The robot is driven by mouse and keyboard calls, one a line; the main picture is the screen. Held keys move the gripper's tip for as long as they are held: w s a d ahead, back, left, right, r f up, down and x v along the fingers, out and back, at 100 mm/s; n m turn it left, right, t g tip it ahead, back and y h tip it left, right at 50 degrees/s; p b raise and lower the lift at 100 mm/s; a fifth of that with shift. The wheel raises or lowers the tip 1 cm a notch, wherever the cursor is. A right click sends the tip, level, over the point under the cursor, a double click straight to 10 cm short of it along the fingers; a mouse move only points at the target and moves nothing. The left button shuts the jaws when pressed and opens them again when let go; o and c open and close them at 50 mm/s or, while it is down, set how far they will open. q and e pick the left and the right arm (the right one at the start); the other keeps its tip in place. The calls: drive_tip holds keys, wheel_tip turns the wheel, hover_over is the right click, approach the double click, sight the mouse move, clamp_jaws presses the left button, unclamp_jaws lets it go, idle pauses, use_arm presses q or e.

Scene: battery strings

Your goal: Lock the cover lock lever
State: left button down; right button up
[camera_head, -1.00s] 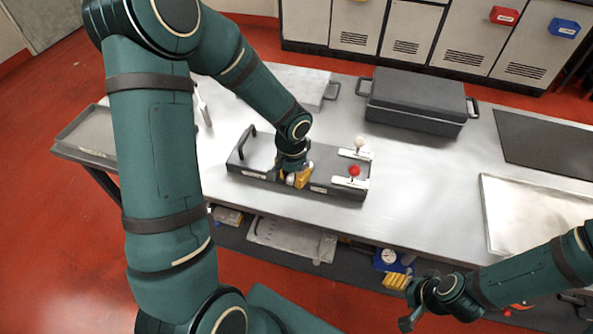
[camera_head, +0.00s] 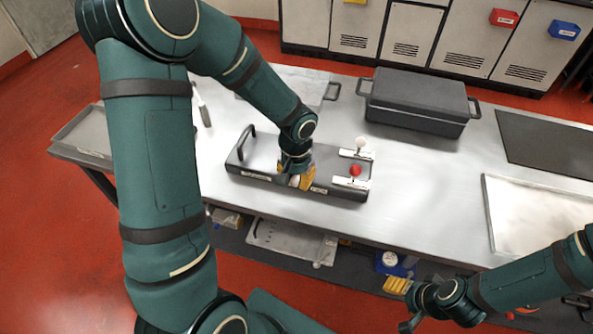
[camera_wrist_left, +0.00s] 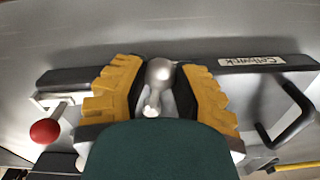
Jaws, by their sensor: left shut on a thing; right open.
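A dark grey case cover (camera_head: 340,190) with a black handle lies on the metal table. My left gripper (camera_head: 300,181) is at the cover's front edge, right of its middle. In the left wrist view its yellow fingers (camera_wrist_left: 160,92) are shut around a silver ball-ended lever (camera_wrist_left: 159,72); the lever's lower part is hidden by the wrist. A red-knobbed lever (camera_head: 355,170) and a white-knobbed lever (camera_head: 360,143) stand on white mounts at the cover's right end. The red knob also shows in the wrist view (camera_wrist_left: 45,131). My right gripper (camera_head: 408,325) is open and empty, low in the head view.
A black lidded case (camera_head: 417,100) stands behind on the table. A pale flat box (camera_head: 300,88) is partly behind my left arm. A white tray (camera_head: 535,212) and a dark mat (camera_head: 545,143) lie at right. The table right of the cover is clear.

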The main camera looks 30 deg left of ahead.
use_arm(q)
drive_tip(key=shift+d+f+n+b, duration=0.1)
drive_tip(key=shift+d+n+b, duration=0.35)
drive_tip(key=shift+n+b, duration=0.15)
drive_tip(key=shift+d, duration=0.1)
drive_tip(key=shift+w+d+n+b, duration=0.1)
drive_tip(key=shift+d+n+b, duration=0.45)
drive_tip(key=shift+n+b, duration=0.35)
drive_tip(key=shift+d+n, duration=0.15)
drive_tip(key=shift+n, duration=0.25)
drive_tip(key=shift+w+d+n+b, duration=0.3)
drive_tip(key=shift+d+n+b, duration=0.4)
drive_tip(key=shift+n, duration=0.3)
drive_tip(key=shift+w+n, duration=0.1)
drive_tip(key=shift+n, duration=0.2)
drive_tip(key=shift+d, duration=0.1)
